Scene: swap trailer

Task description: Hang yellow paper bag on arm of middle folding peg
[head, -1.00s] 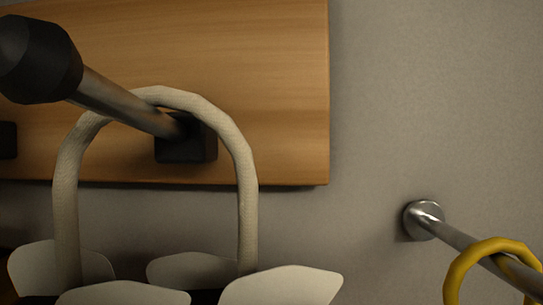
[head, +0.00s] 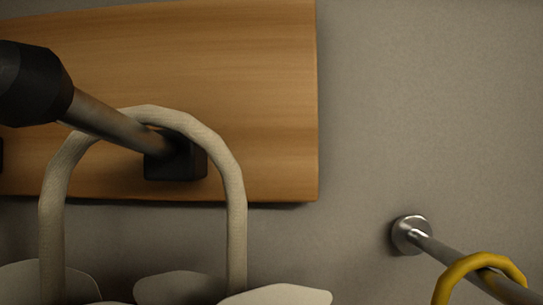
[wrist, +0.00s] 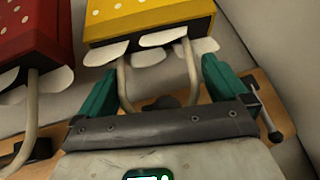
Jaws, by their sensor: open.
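In the wrist view a yellow paper bag (wrist: 150,20) with white dots, white flaps and a cream handle is beyond my gripper (wrist: 165,90). My gripper is open; its green fingers stand apart, with the handle strands (wrist: 190,65) between them. In the head view a cream handle (head: 233,220) arches over a metal peg (head: 110,123) with a black knob end. The peg passes through the loop. White flaps (head: 180,287) show below it; this bag's body is out of frame. I cannot tell whether this peg is the middle one. My gripper is not in the head view.
A wooden board (head: 260,110) on the grey wall carries the peg. Right of it a metal rod (head: 450,262) with a round flange carries a yellow ring (head: 455,275). In the wrist view a red dotted bag (wrist: 35,35) hangs close on the left.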

